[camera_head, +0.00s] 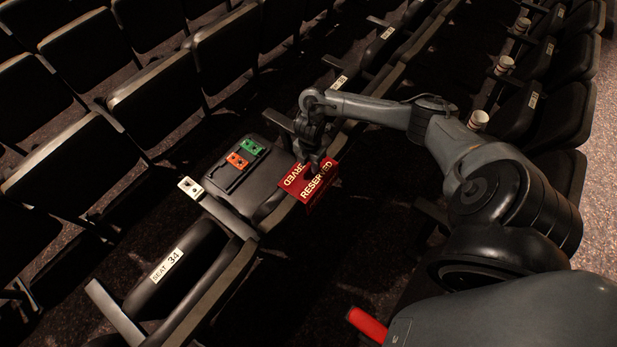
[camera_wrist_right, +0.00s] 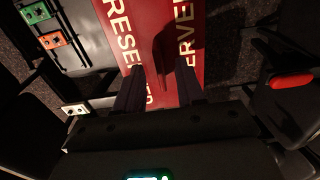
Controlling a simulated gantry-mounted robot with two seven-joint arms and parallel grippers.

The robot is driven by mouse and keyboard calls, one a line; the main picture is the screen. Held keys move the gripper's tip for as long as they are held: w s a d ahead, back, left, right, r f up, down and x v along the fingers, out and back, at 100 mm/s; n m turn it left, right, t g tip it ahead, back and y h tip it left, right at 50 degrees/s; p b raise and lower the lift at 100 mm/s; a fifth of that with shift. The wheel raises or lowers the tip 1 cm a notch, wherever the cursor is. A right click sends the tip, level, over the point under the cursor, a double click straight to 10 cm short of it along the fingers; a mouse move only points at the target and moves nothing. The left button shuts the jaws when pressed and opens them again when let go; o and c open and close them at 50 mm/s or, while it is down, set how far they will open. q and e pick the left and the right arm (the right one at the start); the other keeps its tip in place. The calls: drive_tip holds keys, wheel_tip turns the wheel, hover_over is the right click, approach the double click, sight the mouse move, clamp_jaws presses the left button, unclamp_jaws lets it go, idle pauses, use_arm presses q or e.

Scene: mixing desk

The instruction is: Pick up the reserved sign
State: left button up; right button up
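The reserved sign (camera_head: 318,187) is a red folded card with pale "RESERVED" lettering on both sloping faces. It is at the front edge of the lowered dark seat in the head view; whether it rests fully on it is unclear. In the right wrist view the sign (camera_wrist_right: 150,14) fills the upper middle, its fold running between the fingers. My right gripper (camera_head: 312,161) is just above the sign. Its two fingers (camera_wrist_right: 158,72) are apart, one over each face, with no clear grip visible. My left gripper is not in view.
The lowered seat (camera_head: 268,186) carries a dark tray with a green block (camera_head: 251,148) and an orange block (camera_head: 237,160). Armrests and rows of folded seats surround it. Several cups line the right row. A red rounded object (camera_head: 367,325) is at the bottom.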

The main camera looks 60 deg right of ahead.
sight(308, 178)
drive_tip(key=shift+f, duration=1.35)
clamp_jaws()
